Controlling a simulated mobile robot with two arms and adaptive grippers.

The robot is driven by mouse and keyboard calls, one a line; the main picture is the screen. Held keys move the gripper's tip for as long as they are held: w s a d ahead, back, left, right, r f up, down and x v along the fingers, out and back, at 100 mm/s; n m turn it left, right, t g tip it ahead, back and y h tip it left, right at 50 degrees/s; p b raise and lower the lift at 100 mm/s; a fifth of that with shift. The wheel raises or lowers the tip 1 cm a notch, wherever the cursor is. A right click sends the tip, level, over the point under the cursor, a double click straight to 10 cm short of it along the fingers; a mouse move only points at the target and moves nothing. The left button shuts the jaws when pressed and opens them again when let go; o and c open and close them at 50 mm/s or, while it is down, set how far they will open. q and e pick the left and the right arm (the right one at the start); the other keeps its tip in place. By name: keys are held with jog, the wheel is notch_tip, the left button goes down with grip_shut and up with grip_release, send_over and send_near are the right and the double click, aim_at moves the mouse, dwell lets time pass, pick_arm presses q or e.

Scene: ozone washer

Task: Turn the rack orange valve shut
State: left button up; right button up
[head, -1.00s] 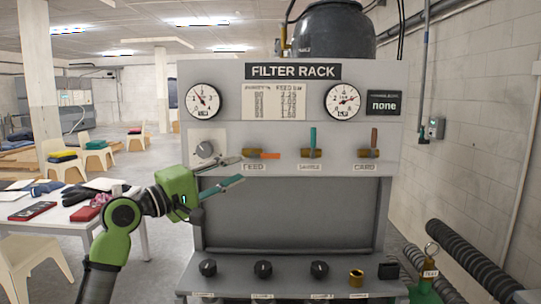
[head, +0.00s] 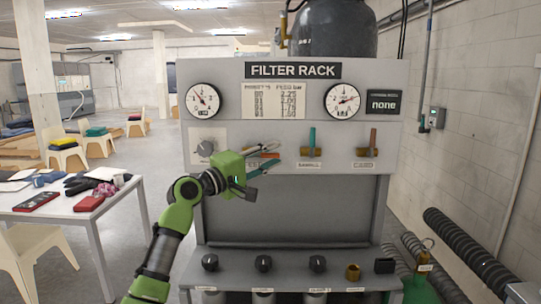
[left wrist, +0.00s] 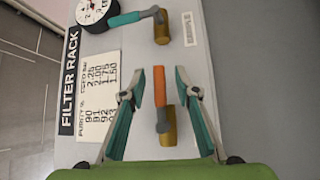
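The orange valve handle (head: 269,155) is on the FEED valve of the filter rack and points sideways to the right. In the left wrist view, the orange handle (left wrist: 159,86) extends from its brass body (left wrist: 167,126) between my two fingers. My left gripper (head: 277,156) is open at the handle, with one finger on each side of it. In the left wrist view, gaps show between the handle and both fingers of the gripper (left wrist: 157,82). In the head view, my gripper hides most of the valve body. My right gripper is not in view.
A teal valve handle (head: 312,138) and a brown valve handle (head: 373,138) stand upright to the right. A grey knob (head: 205,148) is on the left of the panel. Several black knobs (head: 263,263) line the lower ledge. A white table (head: 85,212) stands at left.

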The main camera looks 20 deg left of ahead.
pick_arm(q)
grip_shut()
